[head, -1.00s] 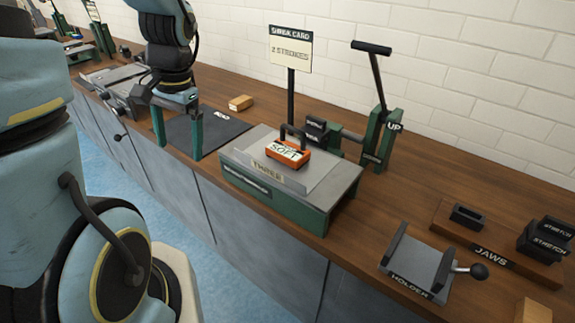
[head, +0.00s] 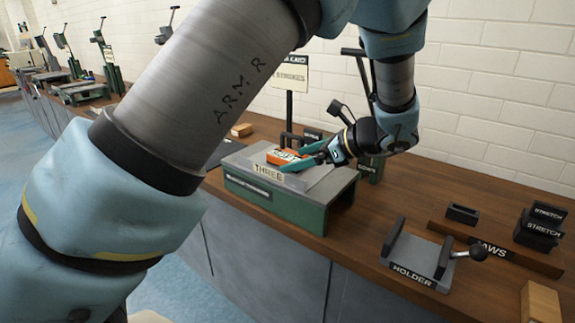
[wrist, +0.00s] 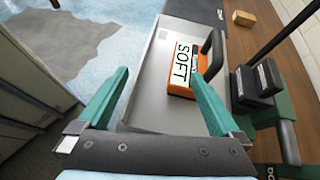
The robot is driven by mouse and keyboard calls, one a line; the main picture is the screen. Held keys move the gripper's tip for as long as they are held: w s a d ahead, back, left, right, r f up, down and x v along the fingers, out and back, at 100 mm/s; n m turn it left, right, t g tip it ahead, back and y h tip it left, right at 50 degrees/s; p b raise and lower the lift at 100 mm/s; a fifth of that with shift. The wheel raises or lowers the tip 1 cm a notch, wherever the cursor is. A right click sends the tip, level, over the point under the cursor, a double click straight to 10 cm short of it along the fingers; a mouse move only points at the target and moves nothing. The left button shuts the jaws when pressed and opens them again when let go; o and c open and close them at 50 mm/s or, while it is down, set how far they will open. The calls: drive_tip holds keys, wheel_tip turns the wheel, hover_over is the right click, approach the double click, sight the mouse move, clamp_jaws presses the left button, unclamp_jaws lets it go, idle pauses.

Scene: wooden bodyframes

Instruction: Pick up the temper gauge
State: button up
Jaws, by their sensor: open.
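An orange block with a white SOFT label (head: 283,156), which looks like the temper gauge, lies on the grey plate (head: 308,180) of a green stand marked THREE. It also shows in the wrist view (wrist: 181,88). My gripper (head: 300,158) is above the plate at the block's right side in the head view. In the wrist view my gripper (wrist: 161,72) is open, its two teal fingers apart with nothing held. The block lies beyond the fingers, right of centre and close to the right finger. Whether they touch is unclear.
A black handle bar (wrist: 214,52) stands beside the block. A green lever press (head: 370,165) is behind the stand. A holder (head: 418,258), a jaws rack (head: 490,252) and black stretch blocks (head: 540,228) are to the right. A small wooden block (wrist: 244,18) lies beyond the stand.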

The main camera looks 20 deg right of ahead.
sight(294, 157)
drive_tip(key=d, duration=0.1)
drive_tip(key=s+d+m+t, duration=0.1)
drive_tip(key=d, duration=0.1)
drive_tip(key=s+d+m+t, duration=0.1)
drive_tip(key=d, duration=0.1)
drive_tip(key=shift+h+b, duration=0.4)
drive_tip(key=p+x, duration=0.1)
drive_tip(key=x, duration=0.4)
drive_tip(key=shift+w, duration=0.3)
drive_tip(key=p+x, duration=0.1)
drive_tip(key=x, duration=0.3)
drive_tip(key=shift+w+r+p, duration=0.15)
drive_tip(key=shift+w+p, duration=0.15)
drive_tip(key=shift+p, duration=0.05)
drive_tip(key=shift+w+a+f, duration=0.1)
drive_tip(key=shift+w+f, duration=0.15)
drive_tip(key=shift+w, duration=0.05)
clamp_jaws()
